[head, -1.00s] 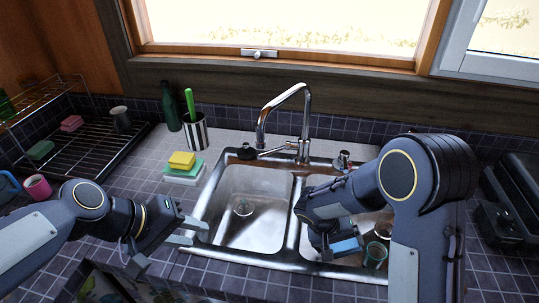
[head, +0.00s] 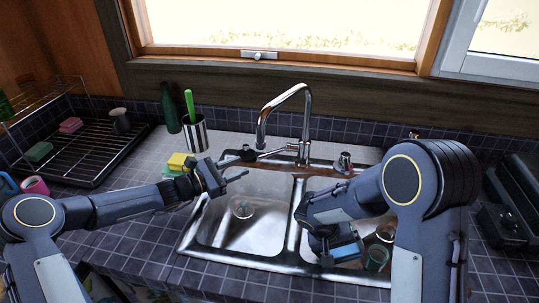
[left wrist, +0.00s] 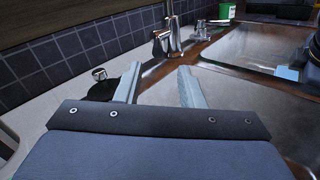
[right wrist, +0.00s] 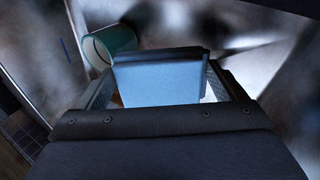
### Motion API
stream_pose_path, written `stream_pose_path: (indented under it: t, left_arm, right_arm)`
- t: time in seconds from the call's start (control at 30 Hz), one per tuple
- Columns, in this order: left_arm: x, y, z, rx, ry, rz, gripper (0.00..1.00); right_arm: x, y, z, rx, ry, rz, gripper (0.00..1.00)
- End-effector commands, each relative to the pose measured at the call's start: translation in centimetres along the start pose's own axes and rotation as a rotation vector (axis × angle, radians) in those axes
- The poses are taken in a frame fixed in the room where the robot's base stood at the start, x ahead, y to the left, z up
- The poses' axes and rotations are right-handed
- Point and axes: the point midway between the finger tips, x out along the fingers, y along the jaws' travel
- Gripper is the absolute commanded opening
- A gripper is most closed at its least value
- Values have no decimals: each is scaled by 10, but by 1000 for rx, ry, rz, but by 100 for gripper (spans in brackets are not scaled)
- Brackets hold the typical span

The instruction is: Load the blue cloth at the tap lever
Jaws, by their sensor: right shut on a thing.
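The blue cloth (head: 345,251) is held low in the right sink basin by my right gripper (head: 330,249). In the right wrist view the cloth (right wrist: 160,82) looks like a flat-faced block between the two fingers. The tap (head: 306,125) stands behind the sink, its lever (head: 272,154) reaching left from the base. My left gripper (head: 240,168) is open and empty over the left basin's back left corner, apart from the lever. In the left wrist view the tap's base and lever (left wrist: 160,42) lie beyond the spread fingertips.
A green cup (head: 376,259) lies in the right basin beside the cloth. A yellow sponge (head: 178,161), a striped holder (head: 195,135) and a green bottle (head: 171,108) stand left of the sink. A dish rack (head: 80,150) is further left. The left basin (head: 240,225) is clear apart from its drain.

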Motion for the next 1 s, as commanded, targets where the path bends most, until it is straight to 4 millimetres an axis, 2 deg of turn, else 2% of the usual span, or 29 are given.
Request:
stream_pose_path:
  t: [0.17,0.5,0.7,0.83,1.0]
  left_arm:
    - [12,4,-3,-27,-11,14,35]
    - [78,3,-1,-24,-10,10,35]
    - [108,4,-2,-23,-8,12,35]
    - [118,4,-2,-23,-7,12,35]
    - [121,4,-3,-23,-7,12,35]
  right_arm:
    - [-2,1,0,0,0,0,72]
    - [-14,8,-1,0,0,0,72]
    - [-19,10,-1,0,0,0,72]
    - [-20,11,-1,0,0,0,72]
    - [-20,11,-1,0,0,0,72]
